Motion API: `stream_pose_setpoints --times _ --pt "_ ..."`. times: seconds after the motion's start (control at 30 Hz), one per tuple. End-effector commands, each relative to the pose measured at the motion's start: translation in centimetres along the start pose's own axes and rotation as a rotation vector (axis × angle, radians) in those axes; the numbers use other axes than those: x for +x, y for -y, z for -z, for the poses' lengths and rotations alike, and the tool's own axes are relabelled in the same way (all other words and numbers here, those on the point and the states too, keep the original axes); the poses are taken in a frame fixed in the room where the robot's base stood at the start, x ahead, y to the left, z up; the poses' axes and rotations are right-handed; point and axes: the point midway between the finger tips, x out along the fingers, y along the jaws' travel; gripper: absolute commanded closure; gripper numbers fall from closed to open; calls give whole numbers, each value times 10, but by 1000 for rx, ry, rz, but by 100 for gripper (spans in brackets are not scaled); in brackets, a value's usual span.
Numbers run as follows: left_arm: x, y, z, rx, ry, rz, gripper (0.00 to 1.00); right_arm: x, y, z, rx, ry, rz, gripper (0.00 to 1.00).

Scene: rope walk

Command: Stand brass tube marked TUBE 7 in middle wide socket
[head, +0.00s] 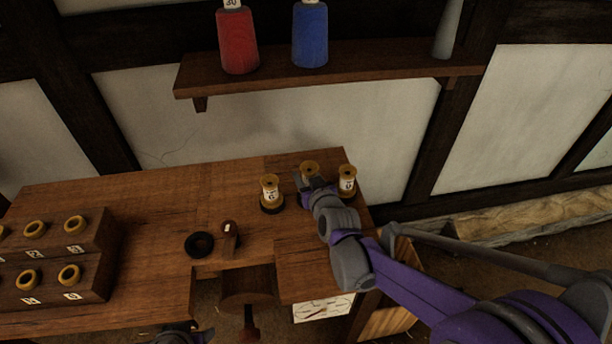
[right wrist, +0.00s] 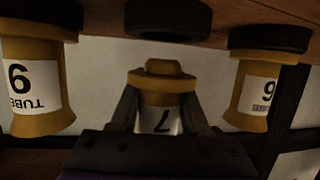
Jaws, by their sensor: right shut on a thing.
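The brass tube marked 7 (right wrist: 160,85) is between the fingers of my right gripper (right wrist: 158,108), which is shut on it. Its brass top also shows in the head view (head: 309,166), behind the gripper (head: 312,184). In the upside-down wrist view, the black middle socket (right wrist: 168,18) lies in line with the tube's near end, with a visible gap between them. Labelled brass tubes stand in dark sockets on either side, one left (head: 270,187) and one right (head: 347,179) in the head view. A dark grey part at the bottom edge may be my left gripper (head: 184,336); its jaws are unclear.
A stepped wooden rack (head: 100,262) with several brass-ringed holes stands at the left. A black ring (head: 199,244) and a small wooden piece (head: 230,236) lie mid-bench. A wall shelf (head: 330,68) above carries a red spool (head: 236,42) and a blue spool (head: 310,36).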

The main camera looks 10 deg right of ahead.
Motion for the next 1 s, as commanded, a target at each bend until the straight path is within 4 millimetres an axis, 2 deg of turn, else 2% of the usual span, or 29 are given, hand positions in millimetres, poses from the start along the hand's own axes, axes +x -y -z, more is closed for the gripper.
stream_pose_setpoints --times 0.37,0.4,0.53,0.83,1.0 --pt "6 0 -4 0 2 0 50 3 0 -10 0 2 1 100" --pt "6 0 -4 0 2 0 50 3 0 -11 0 3 1 47" --pt "6 0 -4 0 2 0 50 2 0 -11 0 4 1 24" --pt "6 0 -4 0 2 0 50 2 0 -11 0 5 1 24" --pt "-6 0 4 0 -2 0 50 -3 0 5 -1 3 0 24"
